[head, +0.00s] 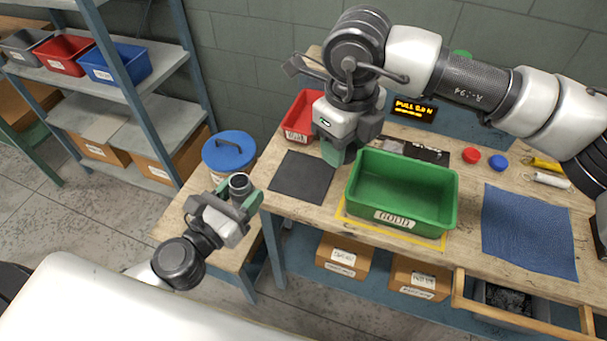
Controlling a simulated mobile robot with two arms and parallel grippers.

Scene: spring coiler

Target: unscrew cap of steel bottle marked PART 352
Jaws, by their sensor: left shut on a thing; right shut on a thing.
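My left gripper (231,201) is shut around a dark grey steel cylinder, which looks like the steel bottle (240,184). It holds it upright in front of the bench's left end. The top shows a pale rim with a dark centre, and no cap stands on it; no PART 352 marking can be read. My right gripper (338,154) points down above the bench, between the black mat and the green bin, apart from the bottle. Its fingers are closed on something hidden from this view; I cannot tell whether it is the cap.
A green bin (451,205) marked GOOD stands right of my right gripper. A black mat (301,177) lies bare to its left, with a red bin (298,128) behind. A blue-lidded drum (229,146) stands behind the bottle. A blue cloth (528,230) and an open drawer (461,299) are at right.

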